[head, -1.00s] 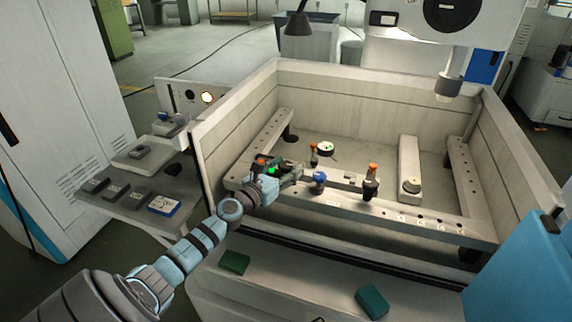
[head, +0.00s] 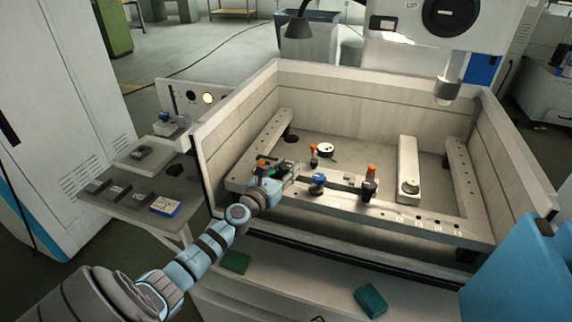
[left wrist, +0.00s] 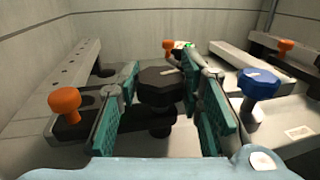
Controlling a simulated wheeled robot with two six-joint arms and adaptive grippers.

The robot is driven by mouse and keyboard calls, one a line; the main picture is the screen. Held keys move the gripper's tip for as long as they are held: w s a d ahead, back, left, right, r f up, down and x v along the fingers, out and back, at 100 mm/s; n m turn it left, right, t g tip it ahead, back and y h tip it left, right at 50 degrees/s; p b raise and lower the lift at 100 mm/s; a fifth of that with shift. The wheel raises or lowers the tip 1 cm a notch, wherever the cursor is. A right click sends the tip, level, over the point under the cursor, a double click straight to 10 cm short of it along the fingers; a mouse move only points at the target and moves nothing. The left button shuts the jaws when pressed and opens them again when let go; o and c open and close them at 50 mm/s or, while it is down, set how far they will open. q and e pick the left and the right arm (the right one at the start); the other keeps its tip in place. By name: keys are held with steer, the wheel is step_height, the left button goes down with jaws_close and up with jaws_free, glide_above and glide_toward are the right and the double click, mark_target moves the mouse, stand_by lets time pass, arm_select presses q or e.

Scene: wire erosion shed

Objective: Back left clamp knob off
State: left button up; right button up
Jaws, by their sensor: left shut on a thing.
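My left gripper (head: 290,172) reaches over the front rail (head: 340,200) inside the machine tank. In the left wrist view its teal-padded fingers (left wrist: 160,105) stand on either side of a black knob (left wrist: 162,85) with a pale mark on top, shut on it. A dark stem shows below this knob. In the head view the hand hides the knob. An orange-topped clamp knob (left wrist: 65,100) stands to its left, a blue knob (left wrist: 258,82) to its right. Another orange knob (left wrist: 169,46) stands behind. My right gripper is not in view.
A further orange-topped black clamp (head: 370,180) stands on the rail to the right. Tank walls (head: 350,95) enclose the work area. A side table (head: 140,185) at left holds several small blocks. Green blocks (head: 371,300) lie on the front ledge. A nozzle (head: 447,90) hangs at the back right.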

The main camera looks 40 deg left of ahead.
arm_select(q)
steer(key=y, duration=0.1)
steer(key=n+y+p, duration=0.2)
steer(key=shift+r+g, duration=0.25)
steer(key=shift+g, duration=0.05)
steer(key=n+g+y+p, duration=0.1)
steer(key=n+y, duration=0.1)
steer(key=y, duration=0.1)
steer(key=shift+f, duration=0.1)
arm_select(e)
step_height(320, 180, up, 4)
arm_select(q)
steer(key=shift+n+g+y, duration=0.5)
steer(key=shift+y, duration=0.2)
steer(key=n+g+y, duration=0.1)
steer(key=n+g+y+b, duration=0.1)
steer(key=y, duration=0.1)
steer(key=shift+w+f+n+b, duration=0.1)
steer(key=shift+f+n+b, duration=0.15)
steer(key=shift+n+b, duration=0.05)
steer(key=n+g+y+b, duration=0.2)
steer(key=g+b, duration=0.1)
steer(key=shift+n+g+y, duration=0.3)
steer(key=shift+n, duration=0.1)
steer(key=shift+r+n+g+y+b, duration=0.1)
steer(key=shift+n+g+y+b, duration=0.45)
steer(key=shift+g, duration=0.35)
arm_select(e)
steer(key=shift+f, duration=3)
